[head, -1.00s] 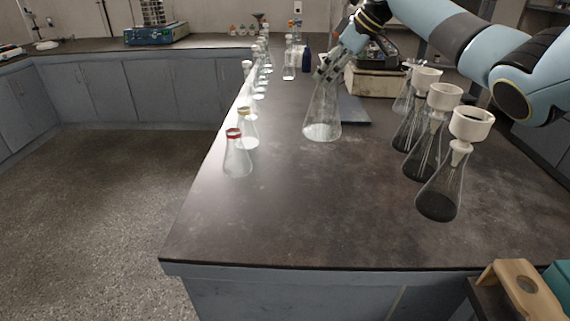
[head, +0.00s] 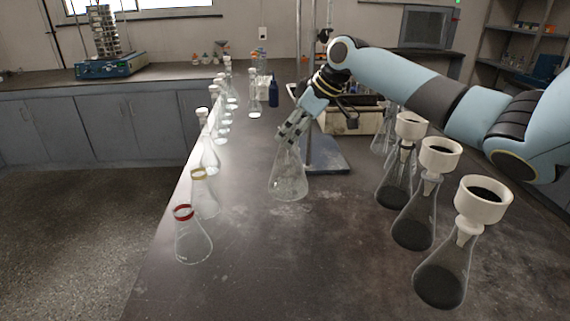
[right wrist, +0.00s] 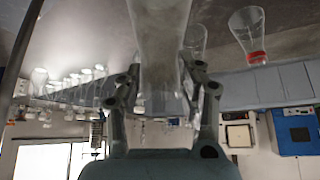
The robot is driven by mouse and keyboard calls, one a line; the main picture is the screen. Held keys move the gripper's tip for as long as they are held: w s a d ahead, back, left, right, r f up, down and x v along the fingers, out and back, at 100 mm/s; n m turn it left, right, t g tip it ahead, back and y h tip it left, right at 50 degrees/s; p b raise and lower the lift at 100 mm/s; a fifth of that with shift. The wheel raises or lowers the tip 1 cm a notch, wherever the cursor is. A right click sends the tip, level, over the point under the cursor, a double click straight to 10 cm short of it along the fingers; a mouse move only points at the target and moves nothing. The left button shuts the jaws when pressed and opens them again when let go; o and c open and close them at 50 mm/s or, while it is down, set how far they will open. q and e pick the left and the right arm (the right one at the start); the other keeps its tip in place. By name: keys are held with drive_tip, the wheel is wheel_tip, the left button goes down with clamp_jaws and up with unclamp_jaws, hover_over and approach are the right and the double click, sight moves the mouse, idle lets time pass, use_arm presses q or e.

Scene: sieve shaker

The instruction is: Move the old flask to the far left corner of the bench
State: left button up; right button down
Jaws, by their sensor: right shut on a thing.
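My right gripper (head: 292,133) is shut on the neck of a clear conical flask, the old flask (head: 288,180), which looks empty and a little cloudy. The flask is near upright over the middle of the bench (head: 270,265); I cannot tell whether its base touches the top. In the right wrist view the fingers (right wrist: 163,100) close on both sides of the flask's neck, and its body (right wrist: 162,40) fills the top middle. My left gripper is in neither view.
A red-ringed flask (head: 193,240), a yellow-ringed flask (head: 204,195) and several more flasks line the bench's left edge. Filter flasks with white funnels (head: 440,155) stand along the right. A stand's base plate (head: 330,165) lies just behind the held flask. A blue bottle (head: 273,97) is farther back.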

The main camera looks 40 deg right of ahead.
sight(281, 173)
drive_tip(key=shift+s+a+f+p, duration=0.2)
drive_tip(key=shift+s+a+f, duration=0.25)
drive_tip(key=shift+a, duration=0.15)
drive_tip(key=shift+s+a+f+p, duration=0.15)
drive_tip(key=shift+s+a+f, duration=0.25)
drive_tip(key=shift+a, duration=0.2)
drive_tip(key=shift+s+a+f, duration=0.3)
drive_tip(key=shift+a+f, duration=0.1)
wheel_tip(281, 173, down, 4)
drive_tip(key=shift+r, duration=0.1)
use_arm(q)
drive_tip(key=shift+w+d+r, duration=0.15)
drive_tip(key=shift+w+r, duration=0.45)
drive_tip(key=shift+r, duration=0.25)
use_arm(e)
drive_tip(key=c, duration=0.9)
unclamp_jaws()
drive_tip(key=shift+o, duration=0.2)
drive_tip(key=shift+d, duration=0.1)
